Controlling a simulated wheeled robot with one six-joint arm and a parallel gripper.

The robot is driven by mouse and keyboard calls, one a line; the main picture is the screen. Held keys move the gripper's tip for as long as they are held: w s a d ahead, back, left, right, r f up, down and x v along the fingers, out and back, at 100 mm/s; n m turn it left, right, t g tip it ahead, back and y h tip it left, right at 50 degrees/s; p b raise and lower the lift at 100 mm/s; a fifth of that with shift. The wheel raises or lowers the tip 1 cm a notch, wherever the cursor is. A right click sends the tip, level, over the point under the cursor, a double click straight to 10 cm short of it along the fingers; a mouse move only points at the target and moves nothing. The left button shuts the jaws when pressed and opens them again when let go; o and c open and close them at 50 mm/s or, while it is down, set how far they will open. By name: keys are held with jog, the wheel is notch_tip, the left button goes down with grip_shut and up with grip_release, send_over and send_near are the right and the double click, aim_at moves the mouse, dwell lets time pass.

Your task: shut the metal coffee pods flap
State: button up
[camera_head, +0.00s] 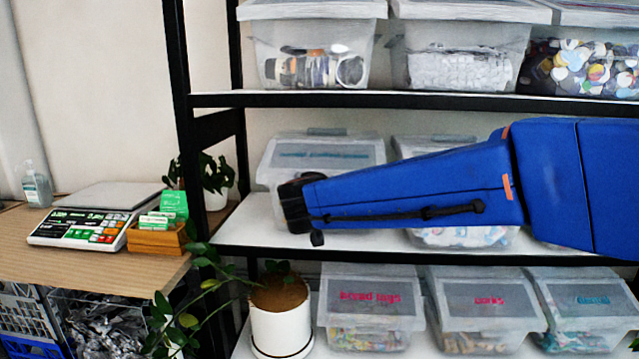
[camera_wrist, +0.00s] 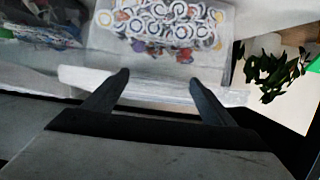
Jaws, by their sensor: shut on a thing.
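My gripper (camera_head: 304,212) is at the front of the left bin (camera_head: 275,160) on the middle shelf, partly hiding it. This bin's upper face has a teal label (camera_head: 322,154), too blurred to read. In the wrist view my gripper (camera_wrist: 158,82) has its two dark fingers apart, with the pale edge of a translucent flap (camera_wrist: 150,92) between them; they appear shut on it. Beyond it, round pale pods (camera_wrist: 165,22) show in a clear bin. I cannot tell the flap's exact angle.
More clear bins stand on the upper shelf (camera_head: 300,99) and below, including one labelled in pink (camera_head: 370,297). A potted plant (camera_head: 282,325) stands low at left. A scale (camera_head: 95,220) and a wooden box (camera_head: 158,238) sit on the wooden table (camera_head: 125,275).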

jog(key=shift+w+f, duration=0.25)
jog(key=shift+f, duration=0.45)
jog(key=shift+w+f, duration=0.2)
jog(key=shift+f, duration=0.45)
jog(key=shift+c, duration=0.2)
jog(key=shift+w+f, duration=0.1)
jog(key=shift+f, duration=0.05)
grip_shut()
jog(key=o, duration=1.5)
grip_release()
jog(key=shift+r, duration=0.25)
jog(key=shift+o, duration=0.2)
jog(key=v, duration=1.7)
